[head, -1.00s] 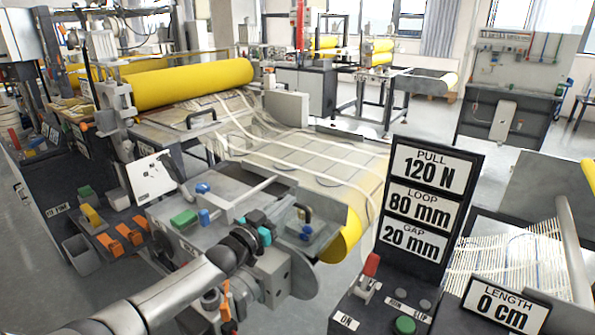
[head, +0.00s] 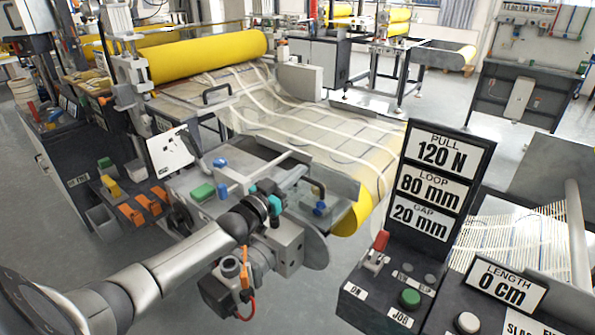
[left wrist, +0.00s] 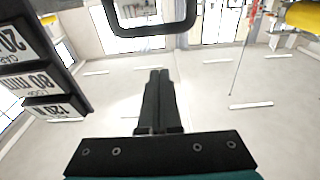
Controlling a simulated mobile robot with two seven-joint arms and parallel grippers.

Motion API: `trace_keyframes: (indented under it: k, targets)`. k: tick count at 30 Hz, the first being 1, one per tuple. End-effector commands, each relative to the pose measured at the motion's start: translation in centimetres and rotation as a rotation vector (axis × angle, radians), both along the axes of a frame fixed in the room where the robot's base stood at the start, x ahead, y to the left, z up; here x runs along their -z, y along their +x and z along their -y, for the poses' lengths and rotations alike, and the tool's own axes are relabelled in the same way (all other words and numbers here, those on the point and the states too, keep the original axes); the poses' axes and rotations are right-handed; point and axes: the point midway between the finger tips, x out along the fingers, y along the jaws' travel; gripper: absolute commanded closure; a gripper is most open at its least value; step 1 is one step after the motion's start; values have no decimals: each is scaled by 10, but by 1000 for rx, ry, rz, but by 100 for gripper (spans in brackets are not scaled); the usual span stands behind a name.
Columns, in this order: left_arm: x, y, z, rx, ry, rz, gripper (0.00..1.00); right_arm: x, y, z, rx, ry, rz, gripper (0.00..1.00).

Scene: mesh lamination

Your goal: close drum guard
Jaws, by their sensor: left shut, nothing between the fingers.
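A black U-shaped handle (head: 319,188) stands near the right end of the grey machine deck, beside the yellow drum (head: 352,215). I take it to be the drum guard's handle; the guard panel itself is hard to make out. My left gripper (head: 290,197), with teal parts at its base, is just left of the handle, over the deck. In the left wrist view the dark fingers (left wrist: 158,75) are shut and empty, pointing at a black handle (left wrist: 150,30). A gap shows between the fingertips and its bar. My right gripper is not in view.
A black sign panel (head: 438,190) and a control box with a red lever (head: 380,243) stand to the right. A green block (head: 203,192) and blue clips lie on the deck. A mesh web runs back to the yellow roller (head: 205,57).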

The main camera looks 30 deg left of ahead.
Motion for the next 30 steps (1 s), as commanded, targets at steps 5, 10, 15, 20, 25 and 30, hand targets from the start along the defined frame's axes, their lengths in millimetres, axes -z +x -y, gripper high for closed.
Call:
trace_keyframes:
  k: [5, 10, 15, 20, 25, 30]
  targets:
    - [21, -28, -2, 0, 0, -7, 100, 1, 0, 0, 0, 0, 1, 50]
    - [34, -52, -4, 0, 0, -3, 100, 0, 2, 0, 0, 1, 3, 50]
    - [43, -68, -5, 0, 0, -1, 100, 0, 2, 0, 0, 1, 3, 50]
    - [46, -75, -6, 1, 0, 2, 100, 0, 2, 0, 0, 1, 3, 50]
    - [46, -75, -6, 1, 0, 3, 100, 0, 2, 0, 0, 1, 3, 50]
    - [46, -75, -6, 1, 0, 2, 100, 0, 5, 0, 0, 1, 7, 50]
